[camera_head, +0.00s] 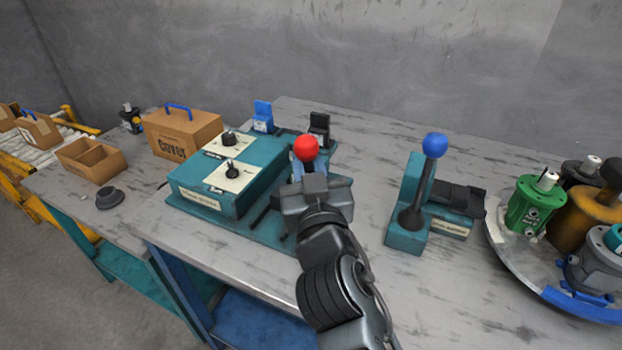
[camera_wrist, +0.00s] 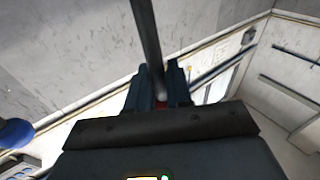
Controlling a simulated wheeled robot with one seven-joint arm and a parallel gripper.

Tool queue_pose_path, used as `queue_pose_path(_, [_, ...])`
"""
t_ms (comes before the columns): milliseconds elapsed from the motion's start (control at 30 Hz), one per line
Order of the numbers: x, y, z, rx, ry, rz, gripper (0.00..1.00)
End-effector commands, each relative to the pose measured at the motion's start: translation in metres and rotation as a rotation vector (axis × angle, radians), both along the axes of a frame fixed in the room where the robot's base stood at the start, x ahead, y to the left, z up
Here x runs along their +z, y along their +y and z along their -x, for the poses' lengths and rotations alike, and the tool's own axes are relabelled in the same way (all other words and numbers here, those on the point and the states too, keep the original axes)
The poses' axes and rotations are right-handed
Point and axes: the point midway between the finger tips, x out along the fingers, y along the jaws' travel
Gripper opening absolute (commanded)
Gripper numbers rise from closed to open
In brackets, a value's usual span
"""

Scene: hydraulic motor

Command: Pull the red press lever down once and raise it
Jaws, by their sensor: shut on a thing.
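The red press lever shows by its red ball knob (camera_head: 306,148), which stands at the front right of the teal press base with two dials. My gripper (camera_head: 314,178) is at the lever, just below and in front of the knob, and hides most of the shaft. In the wrist view, my gripper's dark fingers (camera_wrist: 158,92) are close together, with a bit of red (camera_wrist: 160,103) between them. A dark rod (camera_wrist: 147,40) runs down to the fingertips. My gripper is shut on the lever.
To the right stands a teal press with a blue-knobbed lever (camera_head: 434,145). A round tray (camera_head: 508,245) with several motors is at the far right. A cover box (camera_head: 182,134) and an open carton (camera_head: 91,160) are at the left. Clear tabletop lies between the two presses.

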Motion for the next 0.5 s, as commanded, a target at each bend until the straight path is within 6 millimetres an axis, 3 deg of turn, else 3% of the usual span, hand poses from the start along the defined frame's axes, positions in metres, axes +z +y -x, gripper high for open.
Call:
queue_pose_path(33, [-0.011, 0.002, 0.003, 0.002, -0.024, 0.005, 0.0])
queue_pose_path(500, [-0.018, 0.011, 0.028, 0.002, -0.233, 0.081, 0.0])
